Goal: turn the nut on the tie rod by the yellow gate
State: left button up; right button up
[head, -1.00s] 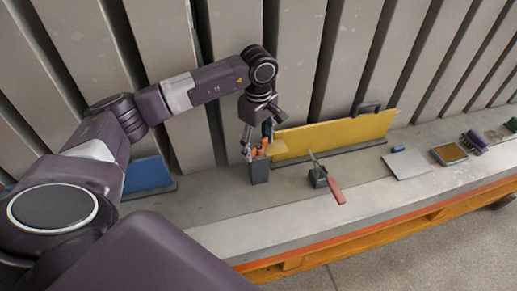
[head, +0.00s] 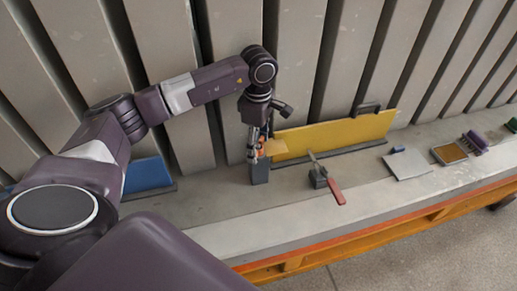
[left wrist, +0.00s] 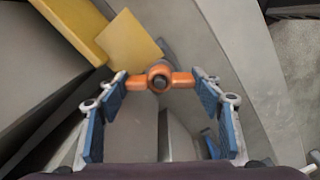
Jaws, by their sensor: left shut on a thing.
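The orange winged nut (head: 262,149) sits above a grey upright block (head: 260,174), just left of the yellow gate (head: 340,132). In the left wrist view the nut (left wrist: 182,79) lies across between the fingers, with the dark end of the tie rod (left wrist: 158,82) in its middle. My left gripper (head: 257,156) points down over it. Its blue-padded fingers (left wrist: 158,98) stand at the two wing ends, shut on the nut. The rod's lower part is hidden. The yellow gate (left wrist: 68,22) also shows in the left wrist view. My right gripper is out of view.
A tan plate (head: 275,151) is beside the nut. A red-handled tool (head: 336,191), a grey sheet (head: 408,165), a brown-topped block (head: 449,153) and a purple brush (head: 475,142) lie to the right. A blue panel (head: 147,174) stands left. Ribbed panels rise behind.

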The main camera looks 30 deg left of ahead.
pick_arm(q)
jog(key=shift+f+n, duration=0.1)
jog(key=shift+n, duration=1.3)
jog(key=shift+n, duration=1.8)
jog(key=shift+s, duration=0.1)
jog(key=n, duration=0.3)
jog(key=o, duration=1.2)
